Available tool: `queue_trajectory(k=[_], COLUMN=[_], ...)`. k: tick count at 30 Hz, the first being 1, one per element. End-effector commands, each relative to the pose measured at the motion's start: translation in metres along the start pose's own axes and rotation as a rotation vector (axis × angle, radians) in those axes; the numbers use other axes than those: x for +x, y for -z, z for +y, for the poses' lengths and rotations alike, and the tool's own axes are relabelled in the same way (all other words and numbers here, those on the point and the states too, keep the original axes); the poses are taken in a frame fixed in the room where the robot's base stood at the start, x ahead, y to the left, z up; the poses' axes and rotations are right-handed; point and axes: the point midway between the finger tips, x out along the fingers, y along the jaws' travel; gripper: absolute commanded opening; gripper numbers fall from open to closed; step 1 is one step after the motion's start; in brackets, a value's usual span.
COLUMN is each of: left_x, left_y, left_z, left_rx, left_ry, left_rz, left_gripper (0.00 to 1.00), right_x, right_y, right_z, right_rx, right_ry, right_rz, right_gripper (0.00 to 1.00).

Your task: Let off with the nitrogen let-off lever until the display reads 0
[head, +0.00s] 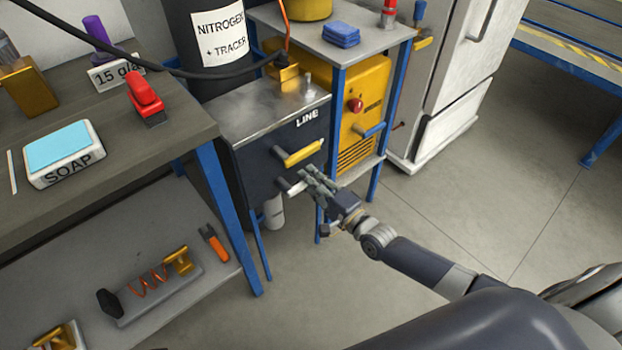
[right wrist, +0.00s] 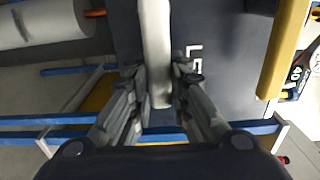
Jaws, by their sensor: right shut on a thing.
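My right gripper (head: 317,185) is at the front of the dark box (head: 262,165) marked LINE. It is shut on a white lever (head: 294,188) that sticks out of the box front, below a yellow lever (head: 302,152). In the right wrist view the white lever (right wrist: 155,45) lies between the two fingers (right wrist: 158,85), and the yellow lever (right wrist: 285,50) is at the right, apart from the gripper. No lever carries a readable let-off label. No display reading can be made out in either view. My left gripper is not in view.
A dark cylinder (head: 215,75) labelled NITROGEN + TRACER stands behind the box. A workbench (head: 110,160) with a soap box (head: 62,152) and a red-handled tool (head: 145,98) is at the left. A blue-legged stand (head: 335,110) is right of the box. The floor (head: 450,190) at right is clear.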

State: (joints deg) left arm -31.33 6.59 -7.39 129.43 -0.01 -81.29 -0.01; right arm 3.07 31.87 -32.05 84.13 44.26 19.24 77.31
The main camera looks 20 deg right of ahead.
Motion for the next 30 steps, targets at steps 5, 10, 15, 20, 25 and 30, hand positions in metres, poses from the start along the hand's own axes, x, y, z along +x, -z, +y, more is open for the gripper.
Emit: queue_trajectory(k=[5, 10, 15, 20, 25, 30], left_x=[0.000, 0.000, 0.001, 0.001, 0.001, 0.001], left_y=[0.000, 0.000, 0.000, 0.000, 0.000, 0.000], left_z=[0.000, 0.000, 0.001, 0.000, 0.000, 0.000], left_rx=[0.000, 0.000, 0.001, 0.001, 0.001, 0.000], left_ry=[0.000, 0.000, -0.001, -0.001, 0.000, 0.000], left_rz=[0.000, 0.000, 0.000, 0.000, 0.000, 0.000], left_gripper=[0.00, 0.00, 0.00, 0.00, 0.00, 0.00], right_x=[-0.001, 0.000, -0.004, -0.023, -0.057, -0.089], right_y=[-0.001, 0.000, 0.000, 0.000, 0.000, 0.000], right_z=[0.002, 0.001, 0.001, 0.002, 0.002, 0.002], right_rx=[0.008, 0.005, 0.004, 0.003, 0.004, 0.006], right_ry=[-0.003, -0.002, -0.003, -0.004, -0.006, -0.006], right_rz=[0.000, 0.000, 0.000, 0.000, 0.000, 0.000], right_gripper=[0.38, 0.38, 0.38, 0.38, 0.38, 0.38])
